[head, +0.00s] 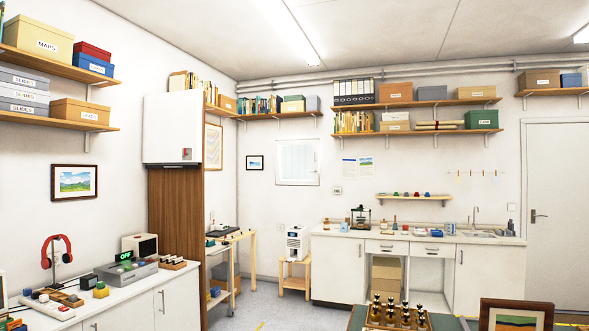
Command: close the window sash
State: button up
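A small white-framed window (297,162) is in the back wall, left of the picture's middle, above a small wooden stand. Its pane looks pale, with faint vertical lines. It is too small and far off to tell how far the sash stands open, and I cannot make out a handle. My gripper is not in view.
A white machine (297,243) stands on a wooden stand (294,277) below the window. A counter (340,268) with a sink runs right of it. A tall brown cabinet (176,235) is to the left. A table with dark bottles (396,312) is in front. Grey floor (262,310) shows between.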

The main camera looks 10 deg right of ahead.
aim_at(275, 145)
jog(key=i+j+u, duration=0.15)
jog(key=j, duration=0.2)
jog(key=i+j+u, duration=0.15)
jog(key=j, duration=0.2)
jog(key=i+j+u, duration=0.15)
jog(key=j, duration=0.2)
jog(key=i+j+u, duration=0.15)
jog(key=i+j, duration=0.2)
jog(key=i+j+u, duration=0.15)
jog(key=i+j, duration=0.15)
jog(key=i, duration=0.25)
jog(key=i+j+u, duration=0.15)
jog(key=i, duration=0.3)
jog(key=i+l+z, duration=0.15)
jog(key=i+z, duration=1.05)
jog(key=i+j+z, duration=0.4)
jog(key=i+z, duration=0.4)
jog(key=i, duration=3.85)
